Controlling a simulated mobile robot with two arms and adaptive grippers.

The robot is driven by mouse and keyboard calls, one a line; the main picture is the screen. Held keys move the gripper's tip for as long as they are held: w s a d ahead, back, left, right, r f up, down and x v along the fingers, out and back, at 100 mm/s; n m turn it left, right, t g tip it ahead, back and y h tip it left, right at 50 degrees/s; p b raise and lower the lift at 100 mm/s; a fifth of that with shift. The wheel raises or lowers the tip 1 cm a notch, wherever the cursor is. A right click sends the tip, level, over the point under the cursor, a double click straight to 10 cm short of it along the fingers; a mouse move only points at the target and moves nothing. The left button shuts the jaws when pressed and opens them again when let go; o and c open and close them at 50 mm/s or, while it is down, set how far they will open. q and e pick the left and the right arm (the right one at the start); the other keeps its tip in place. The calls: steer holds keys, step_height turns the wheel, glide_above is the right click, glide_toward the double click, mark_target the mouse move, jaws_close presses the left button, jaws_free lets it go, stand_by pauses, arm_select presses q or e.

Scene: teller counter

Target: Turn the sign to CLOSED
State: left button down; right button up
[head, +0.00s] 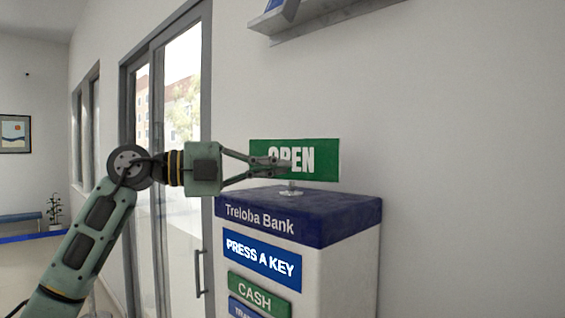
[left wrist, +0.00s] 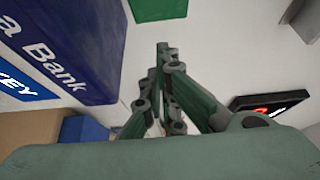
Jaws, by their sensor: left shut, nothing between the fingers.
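The green sign (head: 320,160) reads OPEN in white letters and stands on a short post with a round foot (head: 291,189) on top of the kiosk (head: 330,250). My left gripper (head: 286,166) is shut and empty, its tips overlapping the lower left of the sign in the head view. Whether the tips touch the sign I cannot tell. In the left wrist view the shut fingers (left wrist: 163,50) point up the picture, and part of the green sign (left wrist: 158,8) shows at the top edge. My right gripper is not in view.
The kiosk has a blue top band, a PRESS A KEY panel (head: 262,262) and a CASH panel (head: 258,293). A glass door (head: 182,110) stands behind my left arm. A grey shelf (head: 320,20) juts from the wall above the sign. Bare wall lies to the right.

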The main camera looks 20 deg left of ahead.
arm_select(q)
steer(key=p+x, duration=0.1)
steer(key=x, duration=0.1)
steer(key=p+x, duration=0.1)
steer(key=x, duration=0.2)
steer(key=p+x, duration=0.1)
steer(key=x, duration=0.1)
steer(key=shift+w+d+r+p, duration=0.2)
steer(key=shift+d+r+p, duration=0.1)
steer(key=shift+d, duration=0.05)
steer(key=w+p, duration=0.2)
steer(key=w, duration=0.1)
steer(key=shift+w+d+f, duration=0.1)
steer(key=shift+w+d, duration=0.15)
steer(key=shift+d, duration=0.1)
steer(key=shift+w+a+f+p, duration=0.1)
steer(key=shift+w+f+p, duration=0.1)
steer(key=shift+w+p, duration=0.25)
